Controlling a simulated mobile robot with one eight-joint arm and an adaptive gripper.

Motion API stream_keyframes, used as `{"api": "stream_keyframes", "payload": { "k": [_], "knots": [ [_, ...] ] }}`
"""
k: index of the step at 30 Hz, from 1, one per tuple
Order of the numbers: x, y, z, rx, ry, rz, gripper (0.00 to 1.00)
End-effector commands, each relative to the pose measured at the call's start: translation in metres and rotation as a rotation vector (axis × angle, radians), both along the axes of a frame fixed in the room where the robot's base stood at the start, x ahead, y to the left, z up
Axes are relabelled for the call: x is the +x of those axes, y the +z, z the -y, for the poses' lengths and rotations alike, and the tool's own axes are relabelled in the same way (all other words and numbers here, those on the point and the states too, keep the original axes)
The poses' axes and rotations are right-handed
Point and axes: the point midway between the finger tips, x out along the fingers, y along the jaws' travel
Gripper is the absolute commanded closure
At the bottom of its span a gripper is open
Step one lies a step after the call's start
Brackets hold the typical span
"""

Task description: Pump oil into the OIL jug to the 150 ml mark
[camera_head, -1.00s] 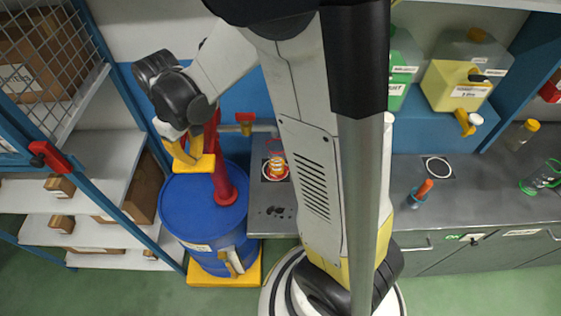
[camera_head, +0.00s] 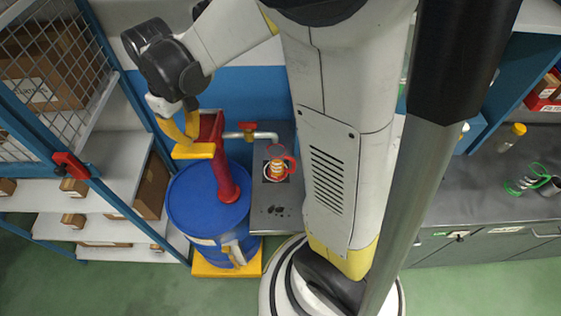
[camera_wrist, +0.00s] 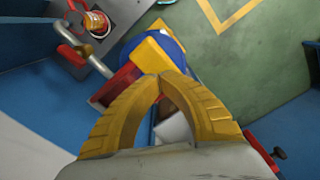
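The jug with a red handle and an orange-and-white banded front (camera_head: 277,169) stands on the grey counter under the pump's metal spout (camera_head: 262,135). It also shows in the wrist view (camera_wrist: 97,22); its markings and oil level are too small to read. The red pump (camera_head: 222,165) rises from the blue drum (camera_head: 205,205). Its yellow handle (camera_head: 194,152) sticks out to the left, and shows in the wrist view (camera_wrist: 150,54). My gripper (camera_head: 188,138) is above the handle, yellow fingers closed tip to tip (camera_wrist: 164,76). The tips are at the handle; contact is unclear.
A shelf rack with cartons and a red latch (camera_head: 70,165) stands close on the left. A green-rimmed jug (camera_head: 525,184) and a yellow-capped bottle (camera_head: 512,138) stand on the right counter. My arm hides the middle. The drum stands on a yellow base (camera_head: 228,267).

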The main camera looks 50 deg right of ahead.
Motion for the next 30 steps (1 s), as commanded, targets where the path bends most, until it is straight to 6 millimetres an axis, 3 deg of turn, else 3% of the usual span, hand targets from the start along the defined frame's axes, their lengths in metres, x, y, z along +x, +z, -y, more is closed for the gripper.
{"api": "stream_keyframes", "payload": {
  "k": [16, 30],
  "knots": [
    [0.0, -0.003, 0.0, 0.0, 0.0, 0.0, 1.0],
    [0.0, -0.024, 0.0, 0.0, 0.0, 0.0, 1.0]
  ]
}}
